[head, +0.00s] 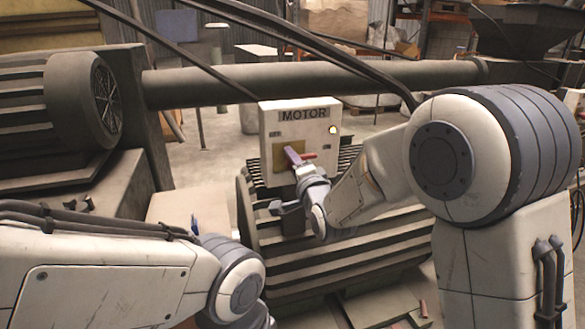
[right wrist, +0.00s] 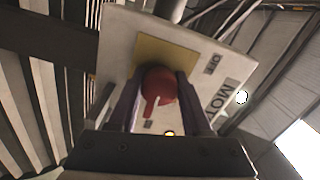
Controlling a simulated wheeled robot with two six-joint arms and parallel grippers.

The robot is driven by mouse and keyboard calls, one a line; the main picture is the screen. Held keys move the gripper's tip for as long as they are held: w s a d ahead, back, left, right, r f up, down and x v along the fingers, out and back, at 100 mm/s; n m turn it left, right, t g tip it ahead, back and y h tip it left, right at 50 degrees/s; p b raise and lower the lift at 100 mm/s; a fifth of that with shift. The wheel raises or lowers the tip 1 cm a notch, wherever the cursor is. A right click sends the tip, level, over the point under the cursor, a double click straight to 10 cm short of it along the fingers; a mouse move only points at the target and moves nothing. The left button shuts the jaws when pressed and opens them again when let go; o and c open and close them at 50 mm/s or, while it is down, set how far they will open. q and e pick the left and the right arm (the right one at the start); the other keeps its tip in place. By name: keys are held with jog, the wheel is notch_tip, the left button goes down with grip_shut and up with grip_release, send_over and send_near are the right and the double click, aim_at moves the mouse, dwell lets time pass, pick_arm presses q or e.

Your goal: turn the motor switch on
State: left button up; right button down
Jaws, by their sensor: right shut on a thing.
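The white switch box (head: 272,150) marked MOTOR stands on the ribbed motor, with a yellow plate (head: 280,166) and a lit lamp (head: 332,130). My right gripper (head: 293,157) is at the plate. In the right wrist view its fingers are shut on the red switch (right wrist: 158,84), one on each side. The switch's short handle (right wrist: 150,107) points toward the box's right side, near a small label too small to read. The OFF label (right wrist: 210,65) is on the other side. The fingers hide part of the switch. My left forearm shows at lower left; its gripper is out of view.
The ribbed motor (head: 330,262) lies below the box. A thick grey pipe (head: 300,82) runs behind it, and dark cables (head: 300,35) hang across above. A fan-ended motor (head: 88,95) stands at left.

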dwell(0.3)
jog(key=shift+c, duration=1.7)
grip_release()
jog(key=b+v, duration=0.1)
jog(key=v, duration=0.9)
jog(key=shift+s+b, duration=0.2)
jog(key=shift+b, duration=0.1)
jog(key=shift+d, duration=0.1)
